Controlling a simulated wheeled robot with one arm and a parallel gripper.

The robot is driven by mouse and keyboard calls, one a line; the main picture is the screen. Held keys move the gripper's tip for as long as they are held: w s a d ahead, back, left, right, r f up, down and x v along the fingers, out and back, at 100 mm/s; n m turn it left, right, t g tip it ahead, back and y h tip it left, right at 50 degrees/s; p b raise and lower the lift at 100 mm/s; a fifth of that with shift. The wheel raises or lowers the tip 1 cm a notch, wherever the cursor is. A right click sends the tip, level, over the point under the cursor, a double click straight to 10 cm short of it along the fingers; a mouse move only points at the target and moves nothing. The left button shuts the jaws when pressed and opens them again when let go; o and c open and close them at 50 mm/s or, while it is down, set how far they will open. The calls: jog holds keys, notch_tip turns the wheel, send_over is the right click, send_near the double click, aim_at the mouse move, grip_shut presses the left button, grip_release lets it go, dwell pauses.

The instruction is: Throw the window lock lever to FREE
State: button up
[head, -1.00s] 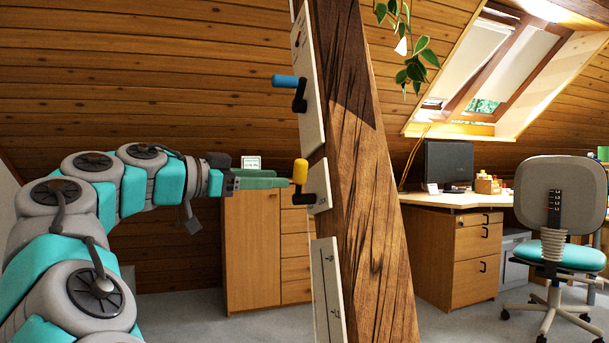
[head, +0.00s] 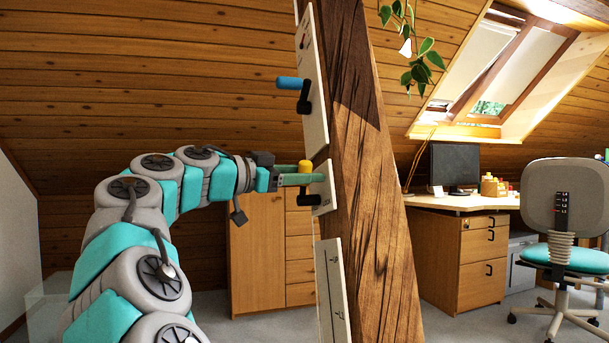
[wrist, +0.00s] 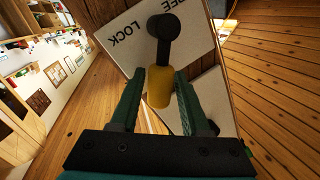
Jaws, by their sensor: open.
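The window lock lever has a yellow handle (head: 305,166) on a black arm (head: 307,198). It sits on a small white plate (head: 327,187) on the timber post. In the wrist view the yellow handle (wrist: 159,88) stands between my two green fingers, with a visible gap on each side. The black pivot (wrist: 164,27) lies beyond it, and the plate (wrist: 122,30) reads "LOCK", with a cut-off word ending "EE". My gripper (head: 304,180) is open around the handle. In the head view my fingers hide the handle's lower part.
A blue-handled lever (head: 289,83) on a taller white plate (head: 313,75) is just above. Another white plate (head: 331,290) is below. The timber post (head: 365,200) stands behind them. A wooden cabinet (head: 258,255), desk (head: 455,202) and chair (head: 565,205) are farther back.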

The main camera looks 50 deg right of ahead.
grip_shut()
dwell(1.4)
